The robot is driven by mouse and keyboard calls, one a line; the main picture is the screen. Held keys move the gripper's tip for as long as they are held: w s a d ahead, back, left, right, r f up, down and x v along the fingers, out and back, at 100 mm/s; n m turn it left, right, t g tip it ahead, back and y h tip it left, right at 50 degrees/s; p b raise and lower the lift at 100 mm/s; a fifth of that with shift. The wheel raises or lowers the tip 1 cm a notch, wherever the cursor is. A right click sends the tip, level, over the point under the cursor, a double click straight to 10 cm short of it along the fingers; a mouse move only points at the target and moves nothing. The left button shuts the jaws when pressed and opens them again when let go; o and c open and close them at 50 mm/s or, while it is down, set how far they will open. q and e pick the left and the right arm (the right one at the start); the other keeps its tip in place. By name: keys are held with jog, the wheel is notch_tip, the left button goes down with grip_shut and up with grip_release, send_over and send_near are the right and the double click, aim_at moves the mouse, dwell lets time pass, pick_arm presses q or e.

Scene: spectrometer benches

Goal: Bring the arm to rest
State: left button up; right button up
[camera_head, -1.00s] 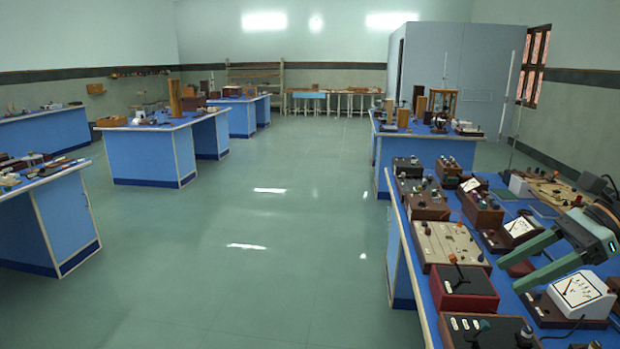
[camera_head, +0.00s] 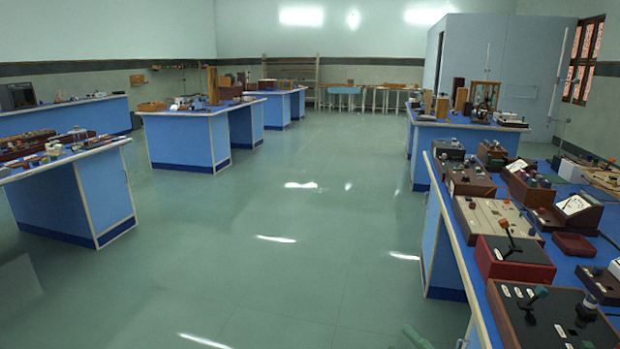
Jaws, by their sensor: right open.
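My right gripper (camera_head: 418,338) shows only as a green finger at the bottom edge of the head view. It is low, over the floor and just left of the right bench (camera_head: 458,262). The gripper is open, and nothing shows in it. The rest of it and its arm are cut off by the frame edge. My left gripper is not in view.
The right bench carries several meters and control boxes, including a dark red box (camera_head: 514,262) near its front edge. More blue benches stand at left (camera_head: 108,190) and farther back (camera_head: 180,142). The green floor (camera_head: 260,250) between them is clear.

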pick_arm(q)
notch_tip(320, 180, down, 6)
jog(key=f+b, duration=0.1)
jog(key=b, duration=0.6)
pick_arm(e)
jog(key=s+a+f+m+g+h, duration=0.1)
jog(key=s+f+m+g+h, duration=0.15)
jog(key=s+f+m, duration=0.55)
jog(key=s+f+m+g+h, duration=0.25)
jog(key=s+f+m, duration=0.2)
jog(key=f, duration=0.75)
jog(key=s+a+f+m+g+h, duration=0.15)
jog(key=s+f+m+h, duration=0.35)
jog(key=f, duration=0.6)
pick_arm(q)
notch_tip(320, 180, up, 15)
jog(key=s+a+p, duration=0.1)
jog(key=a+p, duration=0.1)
jog(key=p, duration=1.7)
jog(key=shift+p, duration=0.35)
pick_arm(e)
jog(key=s+d+r+m, duration=0.1)
jog(key=r, duration=0.6)
jog(key=s+d+r+m+g, duration=0.1)
jog(key=s+r, duration=0.1)
jog(key=r, duration=0.5)
jog(key=shift+d, duration=0.25)
